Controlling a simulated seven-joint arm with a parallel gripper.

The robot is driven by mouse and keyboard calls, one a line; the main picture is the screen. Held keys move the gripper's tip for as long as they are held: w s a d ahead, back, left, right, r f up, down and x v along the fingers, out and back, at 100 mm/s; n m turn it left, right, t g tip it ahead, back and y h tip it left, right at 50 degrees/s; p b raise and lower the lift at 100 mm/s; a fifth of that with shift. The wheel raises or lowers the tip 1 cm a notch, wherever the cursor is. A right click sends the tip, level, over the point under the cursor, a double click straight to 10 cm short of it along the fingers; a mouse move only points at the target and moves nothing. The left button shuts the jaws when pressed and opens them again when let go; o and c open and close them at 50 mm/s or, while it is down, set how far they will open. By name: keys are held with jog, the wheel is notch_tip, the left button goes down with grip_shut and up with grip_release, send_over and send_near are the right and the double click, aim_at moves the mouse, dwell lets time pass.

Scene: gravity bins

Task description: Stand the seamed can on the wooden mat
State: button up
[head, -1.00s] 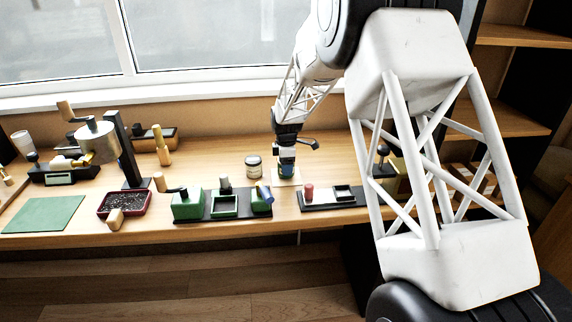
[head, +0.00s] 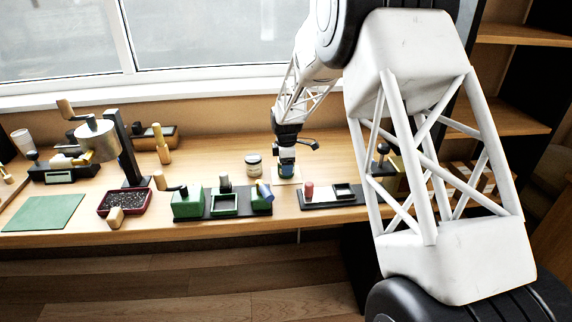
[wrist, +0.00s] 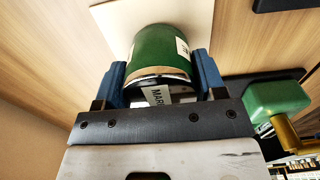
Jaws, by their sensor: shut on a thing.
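A green can (wrist: 160,52) with a paper label is between the blue fingers of my gripper (wrist: 160,82) in the wrist view. The fingers are shut on its sides. A pale square mat (wrist: 113,22) lies just beyond the can in the wrist view. In the head view my gripper (head: 286,164) is low over the pale mat (head: 294,180), holding the can (head: 287,171) upright. The can's foot is over the mat; I cannot tell whether it touches.
A lidded jar (head: 253,165) stands close left of my gripper. A green-blocked fixture (head: 222,202) is in front to the left, and a black tray (head: 330,196) with a red peg is in front to the right. A green sheet (head: 42,213) lies far left.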

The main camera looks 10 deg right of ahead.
jog(key=o, duration=1.5)
jog(key=shift+c, duration=0.2)
jog(key=shift+r, duration=3.85)
